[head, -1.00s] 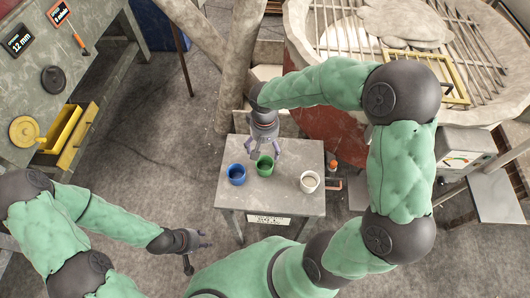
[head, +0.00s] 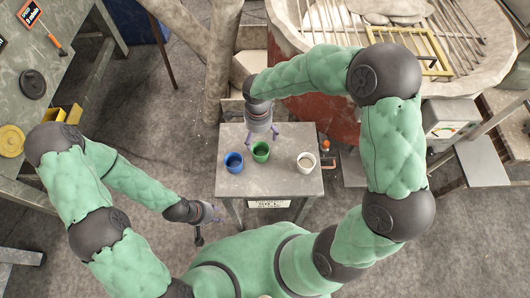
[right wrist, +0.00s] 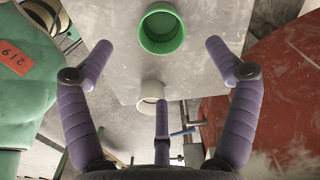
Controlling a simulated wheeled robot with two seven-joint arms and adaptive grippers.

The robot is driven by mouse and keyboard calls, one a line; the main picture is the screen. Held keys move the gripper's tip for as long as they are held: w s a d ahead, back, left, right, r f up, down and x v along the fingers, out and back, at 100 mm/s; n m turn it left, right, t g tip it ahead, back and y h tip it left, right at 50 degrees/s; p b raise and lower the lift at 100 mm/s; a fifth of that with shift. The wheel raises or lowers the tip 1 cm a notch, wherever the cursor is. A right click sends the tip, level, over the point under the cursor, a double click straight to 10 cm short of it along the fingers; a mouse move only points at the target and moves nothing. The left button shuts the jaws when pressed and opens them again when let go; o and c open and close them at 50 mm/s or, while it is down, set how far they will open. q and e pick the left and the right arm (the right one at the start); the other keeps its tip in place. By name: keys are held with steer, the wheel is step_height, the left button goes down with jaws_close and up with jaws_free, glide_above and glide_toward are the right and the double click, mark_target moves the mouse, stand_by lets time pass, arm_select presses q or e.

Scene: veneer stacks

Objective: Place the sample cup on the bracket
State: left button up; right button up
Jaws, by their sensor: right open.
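Three cups stand upright on a small grey table (head: 285,183): a blue cup (head: 233,162), a green cup (head: 260,151) and a white cup (head: 305,162) with pale contents. I cannot tell which is the sample cup. My right gripper (head: 263,136) is open and empty, just behind and above the green cup. In the right wrist view, the green cup (right wrist: 161,31) lies ahead between the spread fingers (right wrist: 159,50), apart from them; the white cup (right wrist: 150,106) is partly behind the third finger. My left gripper (head: 208,213) hangs left of the table, its opening unclear. I cannot identify the bracket for certain.
An orange-topped fitting (head: 326,146) with a pipe is at the table's right edge. A large round stone-rimmed basin (head: 300,38) with bars stands behind right. A workbench (head: 65,75) with a yellow bin is at far left. Floor between workbench and table is clear.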

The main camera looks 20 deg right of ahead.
steer(key=b, duration=0.2)
glide_toward(260, 150)
steer(key=f, duration=0.1)
steer(key=s+f, duration=0.1)
steer(key=f, duration=0.1)
steer(key=s+f, duration=0.1)
steer(key=f, duration=0.1)
steer(key=shift+s+a+f, duration=0.15)
steer(key=shift+s+a, duration=0.05)
steer(key=shift+s, duration=0.05)
steer(key=c, duration=1.1)
